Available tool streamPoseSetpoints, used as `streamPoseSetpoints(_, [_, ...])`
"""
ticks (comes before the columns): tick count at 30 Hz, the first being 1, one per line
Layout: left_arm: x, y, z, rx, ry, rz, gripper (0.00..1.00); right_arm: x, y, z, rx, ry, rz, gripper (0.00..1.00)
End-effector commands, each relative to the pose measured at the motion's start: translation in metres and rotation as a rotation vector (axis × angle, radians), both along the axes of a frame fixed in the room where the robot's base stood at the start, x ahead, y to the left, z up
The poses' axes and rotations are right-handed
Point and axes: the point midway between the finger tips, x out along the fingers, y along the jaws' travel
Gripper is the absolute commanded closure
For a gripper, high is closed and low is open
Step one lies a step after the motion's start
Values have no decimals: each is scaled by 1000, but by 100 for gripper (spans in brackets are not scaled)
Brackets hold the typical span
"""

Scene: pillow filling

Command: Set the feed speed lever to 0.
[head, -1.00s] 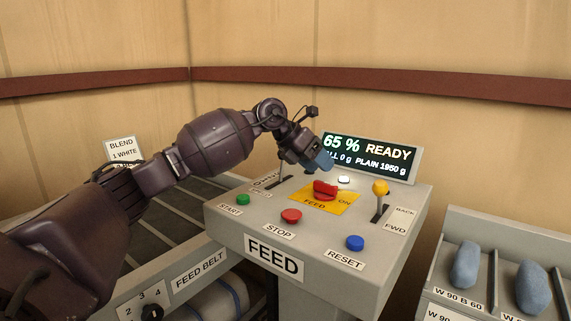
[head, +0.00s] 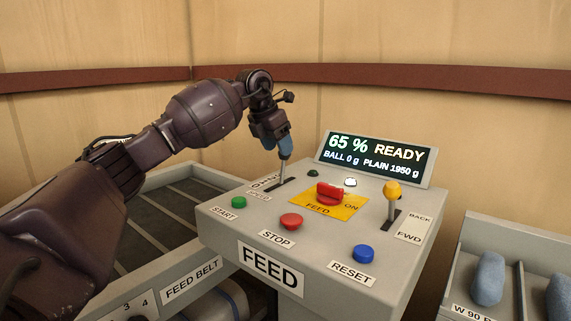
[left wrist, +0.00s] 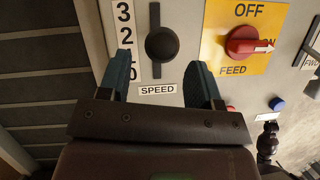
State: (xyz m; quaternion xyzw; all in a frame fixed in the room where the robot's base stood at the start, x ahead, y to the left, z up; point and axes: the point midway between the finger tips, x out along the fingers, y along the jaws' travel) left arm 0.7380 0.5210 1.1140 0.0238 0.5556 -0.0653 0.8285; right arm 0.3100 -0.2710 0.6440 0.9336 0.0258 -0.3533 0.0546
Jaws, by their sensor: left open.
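The feed speed lever (head: 282,173) stands in a slot at the left of the grey FEED console (head: 225,233), and its top is hidden by my left gripper (head: 285,155). In the left wrist view, the lever's round dark knob (left wrist: 160,45) shows over its slot, beside a number strip (left wrist: 125,20) with 3 at the top and 0 at the bottom. The knob appears level with the middle of the strip. My left gripper (left wrist: 160,60) is open, with one blue finger on each side of the knob.
A red feed switch (head: 330,193) on a yellow plate and a yellow-knobbed lever (head: 392,190) stand to the right. Green (head: 239,202), red (head: 291,221) and blue (head: 363,253) buttons line the front. The display (head: 375,155) reads 65 % READY.

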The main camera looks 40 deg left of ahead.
Motion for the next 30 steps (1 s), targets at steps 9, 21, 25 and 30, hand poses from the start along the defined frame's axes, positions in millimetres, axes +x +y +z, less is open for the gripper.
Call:
streamPoseSetpoints(9, [18,-4,-47,-1,3,-1,42,3,0,-7,-2,4,5,57])
streamPoseSetpoints(21, [20,-5,-48,-1,-2,-1,49,4,-1,-5,-3,0,5,57])
streamPoseSetpoints(25, [20,-5,-49,-1,-1,-1,69,3,-1,-6,-4,4,5,57])
streamPoseSetpoints(30, [20,-5,-49,-1,-1,-1,95,2,-1,-7,-4,6,5,57])
